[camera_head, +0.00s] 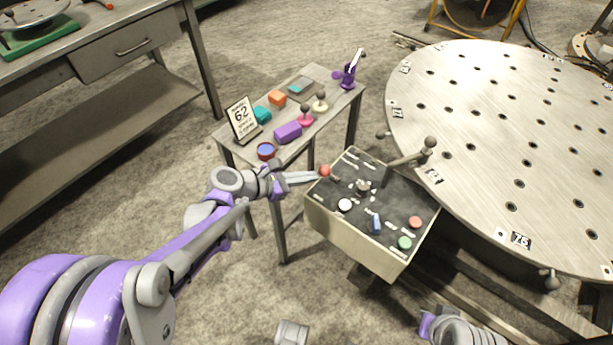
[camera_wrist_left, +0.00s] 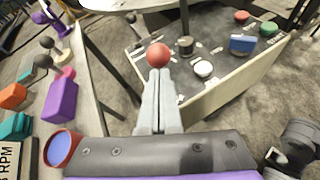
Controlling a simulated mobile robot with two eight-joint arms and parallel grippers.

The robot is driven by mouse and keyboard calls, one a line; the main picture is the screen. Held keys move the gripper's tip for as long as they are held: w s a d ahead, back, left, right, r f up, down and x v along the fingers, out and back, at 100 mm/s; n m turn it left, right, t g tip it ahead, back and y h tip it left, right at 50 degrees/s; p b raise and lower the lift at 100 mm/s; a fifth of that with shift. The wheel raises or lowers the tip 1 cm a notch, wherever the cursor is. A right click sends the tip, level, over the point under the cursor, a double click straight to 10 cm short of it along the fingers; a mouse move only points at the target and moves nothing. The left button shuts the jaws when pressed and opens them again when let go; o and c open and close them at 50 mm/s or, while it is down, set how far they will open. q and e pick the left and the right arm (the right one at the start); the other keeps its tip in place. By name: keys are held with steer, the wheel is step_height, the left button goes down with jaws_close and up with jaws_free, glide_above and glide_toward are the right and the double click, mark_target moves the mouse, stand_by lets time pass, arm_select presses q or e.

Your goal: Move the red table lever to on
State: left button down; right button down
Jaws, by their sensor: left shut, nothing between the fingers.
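The red table lever shows as a round red knob (camera_head: 325,170) at the far left corner of the dark-topped control box (camera_head: 350,236). In the left wrist view the red knob (camera_wrist_left: 158,55) sits just beyond my fingertips. The lever's stem is hidden, so its position cannot be read. My left gripper (camera_head: 314,176) is shut and empty, its fingers pointing at the knob from the left. In the left wrist view the closed fingers (camera_wrist_left: 158,80) lie side by side; whether they touch the knob I cannot tell. My right gripper's fingers do not show.
A big drilled round table (camera_head: 480,110) stands right. A small cluttered side table (camera_head: 330,112) stands behind my arm.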

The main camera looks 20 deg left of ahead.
arm_select(q)
steer(key=shift+w+r+p, duration=0.3)
steer(key=shift+d+r+g, duration=0.1)
steer(key=shift+g, duration=0.2)
steer(key=w+d+r+n+g+y+p, duration=0.1)
steer(key=w+d+g+y+p, duration=0.1)
steer(key=w, duration=0.4)
steer(key=w+d+r+n+g+y+p, duration=0.1)
steer(key=w+d+g+y+p, duration=0.1)
steer(key=w+g+p, duration=0.2)
steer(key=shift+w+d+r+g, duration=0.3)
steer(key=shift+w+r+g, duration=0.1)
steer(key=shift+w+g, duration=1)
